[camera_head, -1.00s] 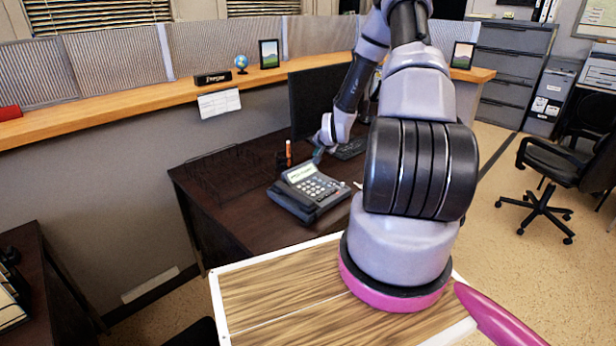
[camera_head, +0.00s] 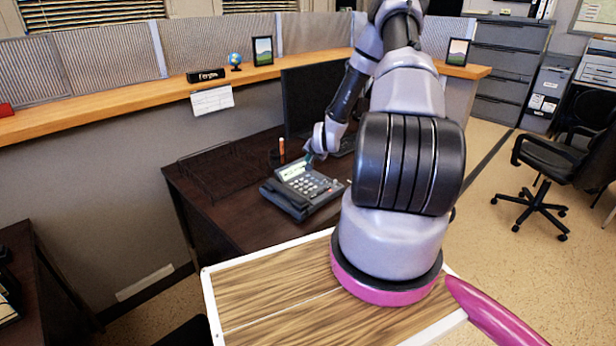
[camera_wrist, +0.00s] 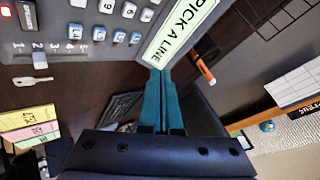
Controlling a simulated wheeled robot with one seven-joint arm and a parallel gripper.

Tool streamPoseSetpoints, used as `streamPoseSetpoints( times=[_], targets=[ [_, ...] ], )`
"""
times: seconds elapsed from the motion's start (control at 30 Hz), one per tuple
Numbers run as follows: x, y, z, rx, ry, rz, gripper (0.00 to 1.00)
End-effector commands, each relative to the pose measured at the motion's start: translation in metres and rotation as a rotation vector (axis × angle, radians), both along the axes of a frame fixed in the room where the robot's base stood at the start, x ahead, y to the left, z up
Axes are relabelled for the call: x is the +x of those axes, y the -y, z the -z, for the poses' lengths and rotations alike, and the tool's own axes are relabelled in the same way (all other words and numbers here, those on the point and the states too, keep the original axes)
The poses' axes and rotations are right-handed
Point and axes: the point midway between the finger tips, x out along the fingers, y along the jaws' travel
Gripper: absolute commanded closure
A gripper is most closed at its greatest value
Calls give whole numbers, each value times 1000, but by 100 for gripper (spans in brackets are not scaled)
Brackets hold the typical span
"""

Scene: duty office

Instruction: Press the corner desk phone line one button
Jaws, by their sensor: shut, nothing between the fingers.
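The dark grey desk phone (camera_head: 318,200) sits on the dark brown desk, with a handset on its left side and a pale screen (camera_head: 291,171). In the wrist view the screen (camera_wrist: 185,28) reads "PICK A LINE", with number keys (camera_wrist: 117,36) beside it. I cannot make out which button is line one. My gripper (camera_head: 309,157) is at the screen end of the phone. Its teal fingers (camera_wrist: 160,72) are shut and empty, tips close to the screen's corner; I cannot tell whether they touch.
A dark monitor (camera_head: 305,100) stands behind the phone. An orange marker (camera_wrist: 205,68) is near the screen end. A key (camera_wrist: 30,83) and coloured sticky notes (camera_wrist: 28,125) lie on the desk. A wire tray (camera_head: 215,170) is to the phone's left.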

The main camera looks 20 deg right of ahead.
Motion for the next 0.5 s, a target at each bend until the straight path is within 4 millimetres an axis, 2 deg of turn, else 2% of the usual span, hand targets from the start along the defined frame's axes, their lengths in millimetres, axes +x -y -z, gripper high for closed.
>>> streamPoseSetpoints(
  times=[0.03,0.2,0.5],
  targets=[
    [-1,0,9,2,-2,1,100],
    [0,0,27,1,-1,1,100],
    [0,0,39,0,1,0,100]
  ],
)
